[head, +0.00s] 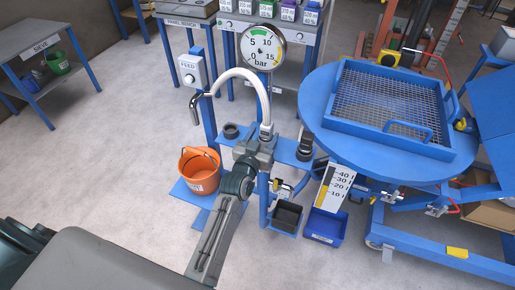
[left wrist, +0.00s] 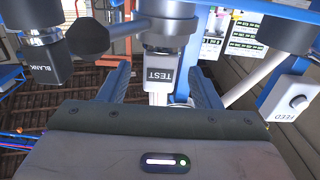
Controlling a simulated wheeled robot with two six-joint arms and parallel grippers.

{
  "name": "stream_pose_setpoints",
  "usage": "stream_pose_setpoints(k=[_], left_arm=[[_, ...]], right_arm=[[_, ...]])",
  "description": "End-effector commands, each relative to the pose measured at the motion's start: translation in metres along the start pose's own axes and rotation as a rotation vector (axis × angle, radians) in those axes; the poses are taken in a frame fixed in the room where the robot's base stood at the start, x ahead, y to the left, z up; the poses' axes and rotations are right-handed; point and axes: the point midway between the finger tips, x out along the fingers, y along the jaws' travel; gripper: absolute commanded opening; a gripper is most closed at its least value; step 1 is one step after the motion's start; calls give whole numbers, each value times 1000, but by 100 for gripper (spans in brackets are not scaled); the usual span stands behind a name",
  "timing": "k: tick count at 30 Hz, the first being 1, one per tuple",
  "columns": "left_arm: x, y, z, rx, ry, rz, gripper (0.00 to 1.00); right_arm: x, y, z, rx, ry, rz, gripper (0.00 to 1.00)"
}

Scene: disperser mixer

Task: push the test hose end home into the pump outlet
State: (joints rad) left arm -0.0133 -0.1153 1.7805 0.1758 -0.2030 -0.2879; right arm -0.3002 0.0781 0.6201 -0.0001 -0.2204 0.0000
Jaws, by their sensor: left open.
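In the head view the white hose (head: 243,73) arches over and comes down at the grey pump body. My left gripper (head: 262,143) is at this body, and its fingertips are hard to make out there. In the wrist view my left gripper (left wrist: 158,76) is open, a finger on each side of the hose end, with gaps. My right gripper is not seen.
A pressure gauge (head: 263,48) stands behind the hose, and a FEED box (head: 192,69) to its left. A block marked BLANK (left wrist: 47,73) is left of the fingers. An orange bucket (head: 199,170) and a round blue table (head: 388,140) flank the pump stand.

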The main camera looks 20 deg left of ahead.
Motion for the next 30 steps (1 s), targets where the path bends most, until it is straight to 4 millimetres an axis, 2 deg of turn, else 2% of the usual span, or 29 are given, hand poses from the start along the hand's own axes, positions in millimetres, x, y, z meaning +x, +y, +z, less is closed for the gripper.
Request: stream_pose_setpoints(k=[3,10,30], left_arm=[[-24,0,3,-1,0,-1,58],[-52,0,1,-1,1,0,58],[-56,0,-1,0,1,0,58]], right_arm=[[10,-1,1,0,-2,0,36],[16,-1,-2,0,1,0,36],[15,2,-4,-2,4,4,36]])
